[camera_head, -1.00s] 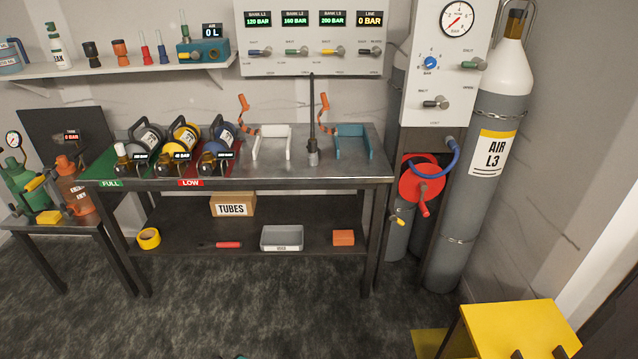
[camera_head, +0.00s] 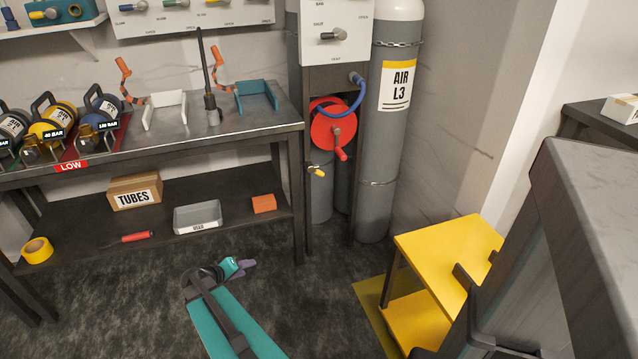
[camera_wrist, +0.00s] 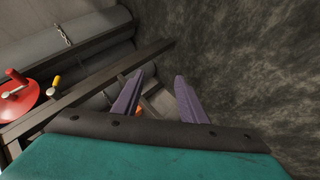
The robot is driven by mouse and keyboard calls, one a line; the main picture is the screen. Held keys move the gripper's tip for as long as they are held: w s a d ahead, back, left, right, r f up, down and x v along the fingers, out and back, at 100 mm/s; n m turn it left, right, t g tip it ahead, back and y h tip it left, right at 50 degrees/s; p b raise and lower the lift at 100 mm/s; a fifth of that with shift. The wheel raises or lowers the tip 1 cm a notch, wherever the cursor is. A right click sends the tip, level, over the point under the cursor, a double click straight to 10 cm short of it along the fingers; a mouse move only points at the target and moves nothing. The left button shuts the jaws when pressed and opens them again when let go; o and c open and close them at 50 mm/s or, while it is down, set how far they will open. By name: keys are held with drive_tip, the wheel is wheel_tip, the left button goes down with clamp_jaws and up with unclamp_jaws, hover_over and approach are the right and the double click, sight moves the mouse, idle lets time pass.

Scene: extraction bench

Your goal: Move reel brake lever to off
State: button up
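The red hose reel (camera_head: 333,128) is mounted low beside the grey AIR L3 cylinder, with a blue hose at its upper right. A small lever with a yellow grip (camera_head: 317,172) sticks out below the reel, pointing down to the right. In the wrist view the reel (camera_wrist: 22,100) is at the left edge, and the yellow-tipped lever (camera_wrist: 56,82) is just right of it. My gripper (camera_head: 246,268) is low over the floor, in front of the bench and well apart from the lever. In the wrist view its two purple fingers (camera_wrist: 158,96) are spread with nothing between them.
The steel bench (camera_head: 225,133) stands left of the reel, with a leg near the lever. A yellow step stand (camera_head: 450,262) is at the right front. The AIR L3 cylinder (camera_head: 383,150) is chained behind. The dark carpet between bench and stand is clear.

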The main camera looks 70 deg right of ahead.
drive_tip(key=s+d+r+m+h+b, duration=0.1)
drive_tip(key=d+r+h+b, duration=0.15)
drive_tip(key=d, duration=0.55)
drive_tip(key=s+d+r+m+h+b, duration=0.1)
drive_tip(key=s+d+r+b, duration=0.15)
drive_tip(key=d, duration=0.55)
drive_tip(key=m+h+b, duration=0.2)
drive_tip(key=h+b, duration=0.2)
drive_tip(key=b, duration=0.3)
approach(319, 173)
drive_tip(key=w+a, duration=0.1)
drive_tip(key=a, duration=0.1)
drive_tip(key=shift+w+a+f+g, duration=0.15)
drive_tip(key=shift+w+f+g, duration=0.05)
drive_tip(key=shift+f+g, duration=0.25)
drive_tip(key=shift+s+d+b, duration=0.25)
drive_tip(key=shift+s+d, duration=0.05)
drive_tip(key=shift+d, duration=2)
drive_tip(key=shift+s+d+b, duration=0.2)
drive_tip(key=shift+s+d, duration=0.05)
drive_tip(key=shift+d, duration=2)
drive_tip(key=shift+s+d+b, duration=0.25)
drive_tip(key=shift+s+d, duration=0.05)
drive_tip(key=shift+d, duration=2)
clamp_jaws()
